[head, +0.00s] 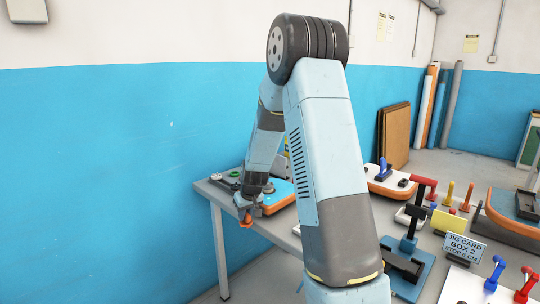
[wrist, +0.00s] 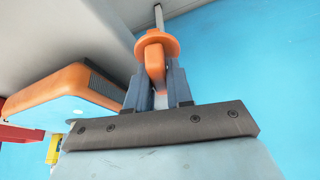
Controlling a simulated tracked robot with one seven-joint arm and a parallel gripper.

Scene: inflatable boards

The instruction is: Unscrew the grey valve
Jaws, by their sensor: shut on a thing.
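My gripper (head: 247,203) is at the left end of the table in the head view, just past its edge. It is shut on an orange flanged piece (head: 246,219). In the wrist view, the fingers of my gripper (wrist: 158,75) stand on both sides of this orange piece (wrist: 157,47), whose round flange shows beyond the tips. A board with an orange rim and pale top (head: 279,197) lies on the table beside the gripper; it also shows at the left of the wrist view (wrist: 62,87). I cannot make out a grey valve; my arm hides part of the board.
The grey table (head: 213,193) runs to the right. It holds a blue clamp stand (head: 407,268), a sign card (head: 463,247), several coloured pegs and other boards. A blue wall (head: 100,170) stands close on the left. Free floor lies off the table's left end.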

